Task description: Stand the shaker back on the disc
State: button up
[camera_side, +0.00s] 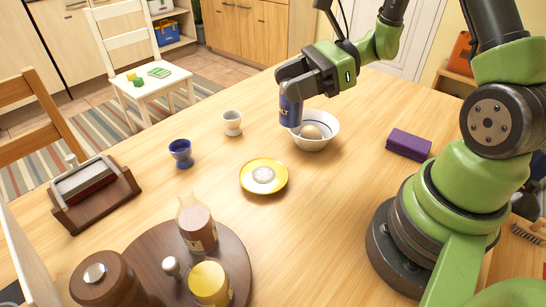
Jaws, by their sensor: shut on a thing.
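My gripper (291,87) is shut on a blue shaker (290,109) with white lettering, at the upper middle of the side view. The shaker hangs upright, or nearly so, below the jaws, and its top is hidden by them. It overlaps the left rim of a white bowl (325,144) in the picture; I cannot tell whether they touch. Nothing stands on the disc.
The bowl holds an egg (312,131). A white cup (232,122) and a blue cup (181,153) stand left of the shaker. A purple block (409,144) lies right. A dark round tray (236,255) bears several containers at front left. Table right of the saucer is clear.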

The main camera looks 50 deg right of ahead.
jog(key=shift+n+g+y, duration=0.5)
jog(key=shift+n+g, duration=0.1)
jog(key=shift+s+d+f, duration=0.1)
jog(key=shift+s+f, duration=0.55)
jog(key=shift+f, duration=1.5)
jog(key=shift+s+d+f, duration=0.15)
jog(key=shift+s+f, duration=0.45)
jog(key=shift+f, duration=1.55)
jog(key=shift+s+d+f, duration=0.1)
jog(key=shift+s+f, duration=0.55)
jog(key=shift+f, duration=1.5)
jog(key=o, duration=1)
jog(key=shift+f, duration=0.15)
